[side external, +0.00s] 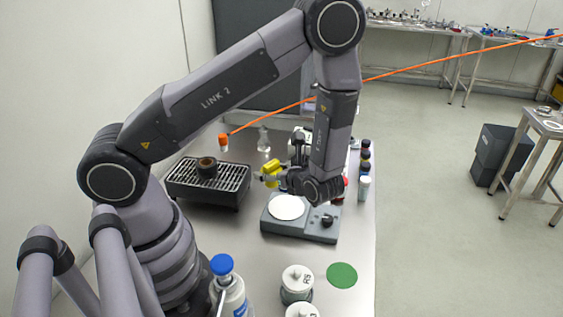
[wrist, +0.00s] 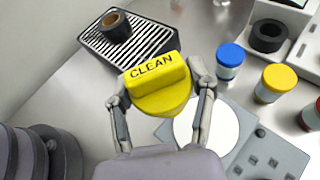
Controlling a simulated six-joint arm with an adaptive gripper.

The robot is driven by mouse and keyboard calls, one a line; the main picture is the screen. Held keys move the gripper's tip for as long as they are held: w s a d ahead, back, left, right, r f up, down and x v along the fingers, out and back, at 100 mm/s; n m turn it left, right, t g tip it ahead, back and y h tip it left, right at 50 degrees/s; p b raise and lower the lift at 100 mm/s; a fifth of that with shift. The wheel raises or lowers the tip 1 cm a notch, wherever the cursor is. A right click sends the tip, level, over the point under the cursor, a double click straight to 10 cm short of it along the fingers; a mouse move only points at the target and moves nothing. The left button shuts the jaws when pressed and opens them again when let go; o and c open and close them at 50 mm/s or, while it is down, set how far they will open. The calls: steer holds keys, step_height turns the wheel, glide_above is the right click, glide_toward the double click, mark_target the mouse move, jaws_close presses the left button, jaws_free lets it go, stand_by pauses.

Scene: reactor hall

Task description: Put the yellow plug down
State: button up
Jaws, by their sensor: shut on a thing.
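The yellow plug (wrist: 158,84) has "CLEAN" printed on its top bar. My gripper (wrist: 160,100) is shut on it, with one finger on each side. In the side view the plug (side external: 270,172) is held in the air between the black rack and the scale, with my gripper (side external: 276,174) pointing left. The plug's underside is hidden in the wrist view.
A black rack with a slatted top (side external: 210,181) carries a dark ring (side external: 207,167). A grey scale with a white round plate (side external: 287,207) stands below my wrist. A green disc (side external: 342,275) lies on the table near jars (side external: 297,284). Capped bottles (side external: 364,187) line the right edge. An orange line (side external: 430,63) crosses above.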

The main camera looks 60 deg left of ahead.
steer(key=s+d+m+t+h, duration=0.1)
steer(key=s+d+m+t, duration=0.3)
steer(key=d, duration=0.4)
steer(key=s+d+m+t+h, duration=0.1)
steer(key=s+d+m+t, duration=0.25)
steer(key=d, duration=0.45)
steer(key=shift+t, duration=0.55)
steer(key=w+d+f, duration=0.1)
steer(key=w+f, duration=0.1)
steer(key=w, duration=0.2)
steer(key=w+d+f, duration=0.2)
steer(key=w+f, duration=0.1)
steer(key=w, duration=0.1)
steer(key=w+d+f, duration=0.2)
steer(key=w+f, duration=0.1)
steer(key=w, duration=0.1)
steer(key=shift+w+d, duration=0.1)
steer(key=shift+d, duration=0.1)
steer(key=shift+w+d+f, duration=0.15)
steer(key=shift+w+f, duration=0.3)
steer(key=shift+f, duration=1.7)
steer(key=o, duration=1.2)
steer(key=shift+f, duration=0.1)
steer(key=shift+c, duration=0.2)
